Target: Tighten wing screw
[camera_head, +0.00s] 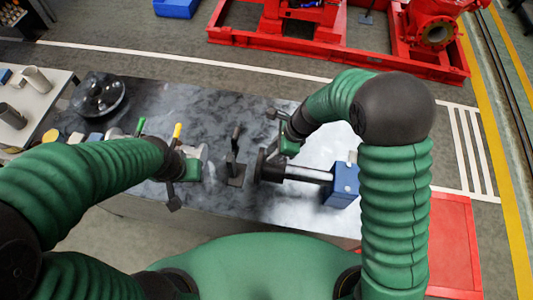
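I cannot make out a wing screw; it is hidden or too small. A silver shaft (308,174) with a black round flange (262,167) lies across the dark metal table, its right end at a blue block (342,187). My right gripper (277,117) is above and behind the flange, with its arm arching over from the right. A small black upright stand (236,170) is on the table left of the flange. My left gripper (175,199) is near the table's front edge, left of the stand. The fingers of both are too small to read.
A dark domed round part (98,95) sits at the table's back left. Green (140,126) and yellow (177,131) handles stand behind my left arm. A pale side table (35,98) holds cylinders. Red machinery (330,45) stands on the floor beyond; a red surface (455,240) is at lower right.

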